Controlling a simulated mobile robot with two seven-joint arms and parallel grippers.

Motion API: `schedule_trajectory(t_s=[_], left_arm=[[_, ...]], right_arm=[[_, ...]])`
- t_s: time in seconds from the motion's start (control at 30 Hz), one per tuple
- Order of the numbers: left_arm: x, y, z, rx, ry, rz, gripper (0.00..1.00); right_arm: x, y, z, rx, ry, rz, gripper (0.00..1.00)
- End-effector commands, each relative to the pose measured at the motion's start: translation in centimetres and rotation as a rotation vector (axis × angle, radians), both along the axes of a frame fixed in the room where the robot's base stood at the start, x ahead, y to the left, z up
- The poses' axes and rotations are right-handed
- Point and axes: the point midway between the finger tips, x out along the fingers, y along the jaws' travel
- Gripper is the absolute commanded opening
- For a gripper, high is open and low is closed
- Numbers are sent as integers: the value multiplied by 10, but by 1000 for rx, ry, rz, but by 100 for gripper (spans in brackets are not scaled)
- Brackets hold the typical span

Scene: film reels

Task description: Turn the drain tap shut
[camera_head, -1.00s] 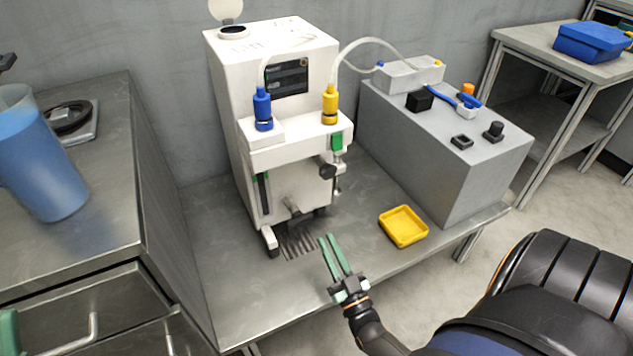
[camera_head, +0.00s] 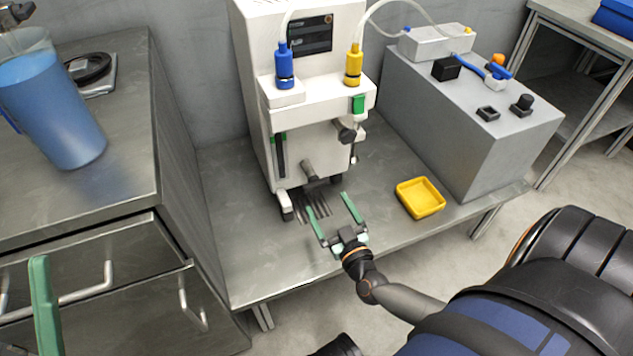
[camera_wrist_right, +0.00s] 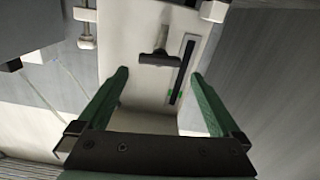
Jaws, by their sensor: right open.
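The drain tap (camera_head: 310,171) is a dark grey handle low on the front of the white machine (camera_head: 320,135). In the right wrist view the tap (camera_wrist_right: 158,56) shows as a dark T-shaped handle beyond the fingertips, roughly between them and not touched. My right gripper (camera_head: 329,202) has green fingers spread wide, with nothing between them. It is in front of the machine, short of the tap; its fingers also frame the right wrist view (camera_wrist_right: 160,76). One green finger of my left gripper (camera_head: 44,305) shows at the lower left; the rest is out of frame.
A slotted drain grille (camera_head: 315,206) lies under the tap. A yellow tray (camera_head: 420,198) sits to the right, by the grey box (camera_head: 475,120). A blue-filled jug (camera_head: 52,110) stands on the left counter. Bare steel table (camera_head: 240,240) lies to the left of my right gripper.

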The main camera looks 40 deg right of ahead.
Motion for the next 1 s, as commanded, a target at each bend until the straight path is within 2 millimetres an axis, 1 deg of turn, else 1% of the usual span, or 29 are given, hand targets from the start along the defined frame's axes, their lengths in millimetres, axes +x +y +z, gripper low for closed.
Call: schedule_trajectory(t_s=[0.03,0.2,0.3,0.4,0.53,0.8,0.83,0.87,1.0], left_arm=[[0,0,-8,-3,6,-5,85],[1,-2,-21,-5,16,-17,85],[1,-3,-27,2,15,-19,85],[1,-4,-30,9,14,-17,85],[1,-5,-32,13,13,-15,85],[1,-4,-31,9,13,-14,85],[1,-4,-31,9,13,-13,85],[1,-4,-31,8,13,-12,85],[1,-4,-31,5,12,-11,85]], right_arm=[[13,-3,-2,-1,-6,1,100],[46,-11,-2,-2,-5,0,100],[60,-15,-2,-2,-4,-1,100],[71,-17,-2,-1,-2,0,100],[78,-19,-1,-1,-1,-1,100],[79,-19,0,-1,0,-1,100],[79,-19,0,-1,0,-1,99],[79,-19,0,-1,0,-1,96],[79,-19,0,-1,0,-1,80]])
